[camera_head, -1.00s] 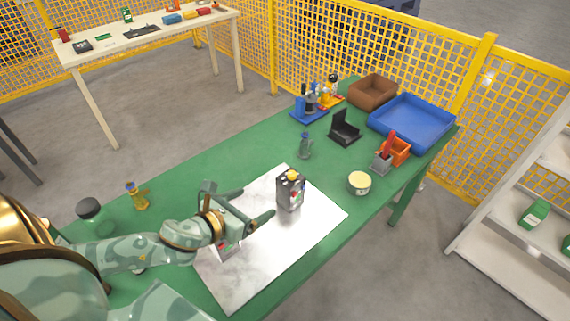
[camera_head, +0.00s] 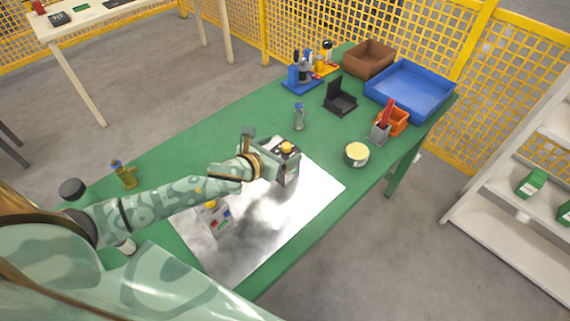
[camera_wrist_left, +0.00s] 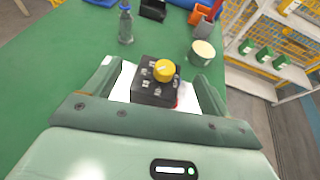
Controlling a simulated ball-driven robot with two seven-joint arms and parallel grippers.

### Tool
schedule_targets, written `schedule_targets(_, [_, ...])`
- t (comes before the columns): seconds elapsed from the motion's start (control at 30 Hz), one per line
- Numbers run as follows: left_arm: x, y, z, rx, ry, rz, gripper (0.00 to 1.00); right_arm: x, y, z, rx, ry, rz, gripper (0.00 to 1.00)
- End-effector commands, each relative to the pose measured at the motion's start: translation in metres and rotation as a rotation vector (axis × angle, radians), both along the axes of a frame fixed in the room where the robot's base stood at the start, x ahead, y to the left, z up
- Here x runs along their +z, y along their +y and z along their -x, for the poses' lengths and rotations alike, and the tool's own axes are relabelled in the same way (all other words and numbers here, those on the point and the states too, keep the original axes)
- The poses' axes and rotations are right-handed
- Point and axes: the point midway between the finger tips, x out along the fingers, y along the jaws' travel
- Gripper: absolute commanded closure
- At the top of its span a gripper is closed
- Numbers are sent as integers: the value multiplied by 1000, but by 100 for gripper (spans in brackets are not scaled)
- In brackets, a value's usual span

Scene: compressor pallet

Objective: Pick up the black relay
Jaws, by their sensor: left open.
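The black relay (camera_head: 288,172) is a dark upright box with a yellow knob on top. It stands on the white sheet on the green table, partly hidden by my left gripper (camera_head: 272,151) in the head view. In the left wrist view the relay (camera_wrist_left: 155,90) lies between the two open fingers of my left gripper (camera_wrist_left: 152,88), with a gap showing on each side. A second, light grey box (camera_head: 216,218) with a yellow knob stands on the sheet nearer my body, below my left forearm. My right gripper is not in view.
A glass bottle (camera_head: 299,117), a round tin (camera_head: 356,154), an open black box (camera_head: 340,99) and an orange bin (camera_head: 395,121) stand beyond the sheet. A blue tray (camera_head: 411,90) and brown bin (camera_head: 368,59) are at the far end. A brass fitting (camera_head: 124,174) stands at left.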

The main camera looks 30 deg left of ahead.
Motion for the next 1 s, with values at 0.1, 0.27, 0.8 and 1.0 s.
schedule_targets(0.1, [-10, -6, -18, 0, 0, 2, 17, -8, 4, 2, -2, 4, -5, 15])
schedule_targets(0.27, [-13, -8, -27, -2, 1, 0, 17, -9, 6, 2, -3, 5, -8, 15])
schedule_targets(0.8, [-12, -7, -27, -2, 0, 1, 91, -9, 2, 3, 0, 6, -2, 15])
schedule_targets(1.0, [-8, -7, -27, -2, -1, 0, 92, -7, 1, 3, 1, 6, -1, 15])
